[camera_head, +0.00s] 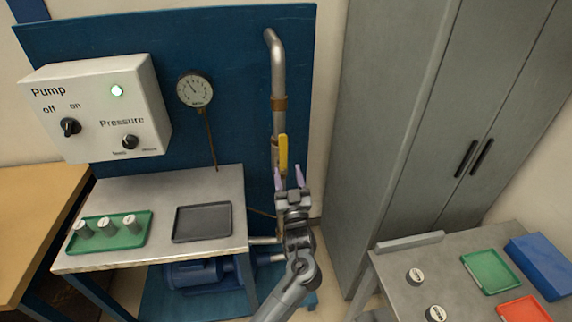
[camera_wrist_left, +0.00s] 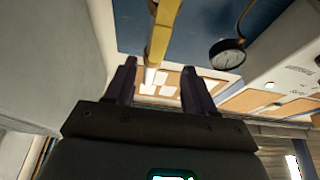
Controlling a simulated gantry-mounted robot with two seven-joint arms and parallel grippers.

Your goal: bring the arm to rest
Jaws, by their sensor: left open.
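My left gripper (camera_head: 289,180) is raised in front of the vertical metal pipe (camera_head: 278,75). Its two purple fingers stand apart with nothing between them. The yellow valve handle (camera_head: 283,154) shows just above and between the fingertips, pointing along the pipe. In the left wrist view the open fingers (camera_wrist_left: 158,85) frame a clear gap, and the yellow handle (camera_wrist_left: 160,35) lies beyond them. I cannot tell whether the fingers touch it. My right gripper is not in view.
A pump control box (camera_head: 97,108) with a lit green lamp and a pressure gauge (camera_head: 195,90) are at left. A bench below carries a green tray (camera_head: 112,243) with 3 weights and an empty dark tray (camera_head: 203,238). A grey cabinet (camera_head: 400,120) and a second table (camera_head: 400,300) stand right.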

